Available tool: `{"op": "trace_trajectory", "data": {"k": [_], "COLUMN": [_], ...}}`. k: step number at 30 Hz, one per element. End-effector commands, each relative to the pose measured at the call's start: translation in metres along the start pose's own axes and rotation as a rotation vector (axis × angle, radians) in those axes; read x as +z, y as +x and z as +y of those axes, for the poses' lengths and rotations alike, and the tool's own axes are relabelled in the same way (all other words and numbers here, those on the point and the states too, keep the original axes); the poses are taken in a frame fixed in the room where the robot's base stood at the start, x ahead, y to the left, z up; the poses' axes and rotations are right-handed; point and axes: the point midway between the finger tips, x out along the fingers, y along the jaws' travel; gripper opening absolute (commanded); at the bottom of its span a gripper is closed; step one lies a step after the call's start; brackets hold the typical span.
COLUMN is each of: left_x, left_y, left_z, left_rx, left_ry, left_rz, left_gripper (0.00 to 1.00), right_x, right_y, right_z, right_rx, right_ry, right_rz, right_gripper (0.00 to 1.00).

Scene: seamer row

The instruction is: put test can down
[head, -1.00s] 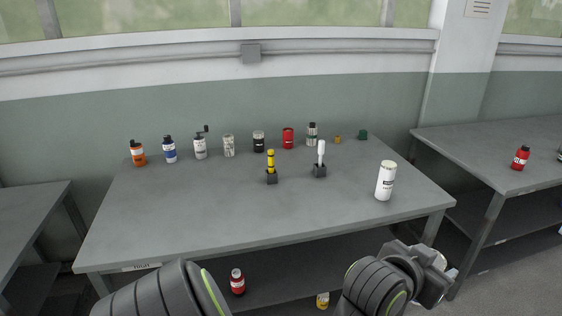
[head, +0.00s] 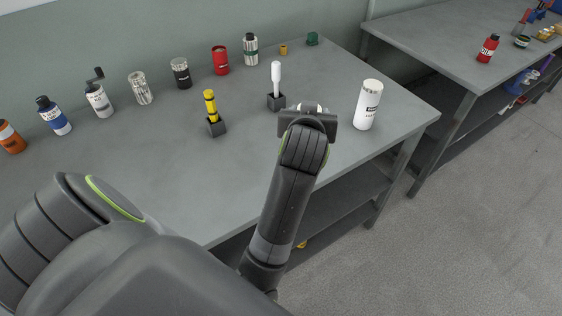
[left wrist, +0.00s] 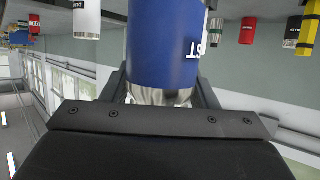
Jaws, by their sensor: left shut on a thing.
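The test can (left wrist: 165,45) is blue with a silver end and white lettering, partly readable as "ST". It fills the middle of the left wrist view, which is upside down. My left gripper (left wrist: 163,92) is shut on it, with a finger on each side. In the head view my left gripper (head: 307,118) is over the right part of the table (head: 170,185), left of a white can (head: 369,105). There the gripper hides most of the held can; only a pale rim shows. Whether its base touches the table is hidden. My right gripper is not in view.
A white-topped tool in a black holder (head: 276,101) stands just left of my gripper, and a yellow one (head: 211,127) further left. Several cans and bottles line the back, including a red can (head: 221,60). The table's front middle is clear.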

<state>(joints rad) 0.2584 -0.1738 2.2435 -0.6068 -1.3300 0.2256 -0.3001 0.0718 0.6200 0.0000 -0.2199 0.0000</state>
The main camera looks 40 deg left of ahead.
Motion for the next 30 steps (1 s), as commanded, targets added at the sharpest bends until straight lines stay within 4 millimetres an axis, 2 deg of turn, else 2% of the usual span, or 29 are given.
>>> {"op": "trace_trajectory", "data": {"k": [1, 6, 12, 16, 21, 30], "left_x": [0.009, 0.015, 0.014, 0.022, 0.052, 0.085], "left_y": [0.013, 0.036, 0.045, 0.049, 0.06, 0.073], "left_z": [-0.007, -0.035, -0.058, -0.063, -0.063, -0.063], "left_rx": [-0.075, -0.334, -0.55, -0.595, -0.599, -0.596], "left_ry": [-0.027, -0.131, -0.219, -0.234, -0.232, -0.233], "left_rz": [0.005, 0.015, 0.019, 0.014, 0.011, 0.012], "left_gripper": [0.28, 0.28, 0.28, 0.28, 0.28, 0.28], "right_x": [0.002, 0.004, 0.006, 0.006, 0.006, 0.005], "right_y": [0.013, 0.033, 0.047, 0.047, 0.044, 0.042], "right_z": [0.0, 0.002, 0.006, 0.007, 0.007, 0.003], "right_rx": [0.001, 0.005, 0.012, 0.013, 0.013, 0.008], "right_ry": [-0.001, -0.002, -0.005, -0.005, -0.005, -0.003], "right_rz": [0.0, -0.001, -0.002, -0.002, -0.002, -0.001], "right_gripper": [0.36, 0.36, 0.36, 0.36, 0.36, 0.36]}}
